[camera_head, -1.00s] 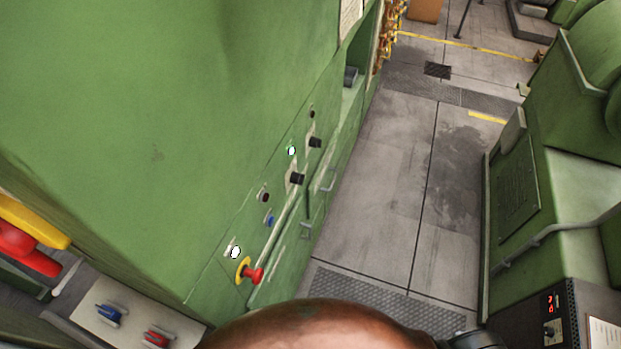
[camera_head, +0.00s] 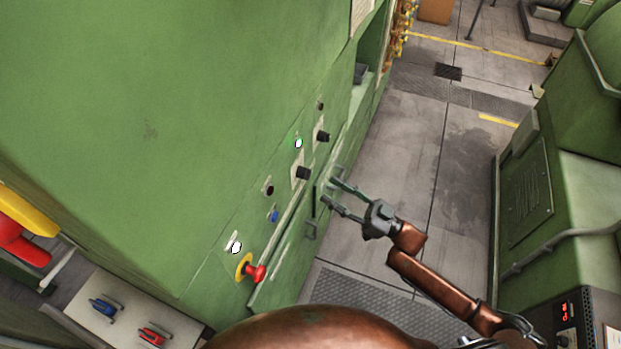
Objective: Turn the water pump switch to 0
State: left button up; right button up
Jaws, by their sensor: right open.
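The green machine's front panel has two black rotary switches, a nearer one (camera_head: 302,172) and a farther one (camera_head: 322,136). Their labels and pointer positions are too small to read, so I cannot tell which is the water pump switch. My right gripper (camera_head: 328,190) is open and empty, its two fingers pointing left toward the panel. The fingertips appear just right of and below the nearer black switch, close to a panel handle. I cannot tell whether they touch anything. My left gripper is out of view.
Along the panel are a red emergency stop (camera_head: 258,273), a blue button (camera_head: 272,216), a dark red button (camera_head: 268,190) and white lamps. Another green machine (camera_head: 529,190) stands right, with open floor between.

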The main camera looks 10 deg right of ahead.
aim_at(306, 176)
jog(key=x, duration=0.7)
jog(key=shift+s+r+p, duration=0.25)
jog(key=shift+r+p, duration=0.05)
jog(key=shift+p, duration=0.1)
jog(key=shift+w+a+r, duration=0.1)
jog(key=shift+w+a, duration=0.2)
jog(key=shift+a, duration=0.15)
grip_shut()
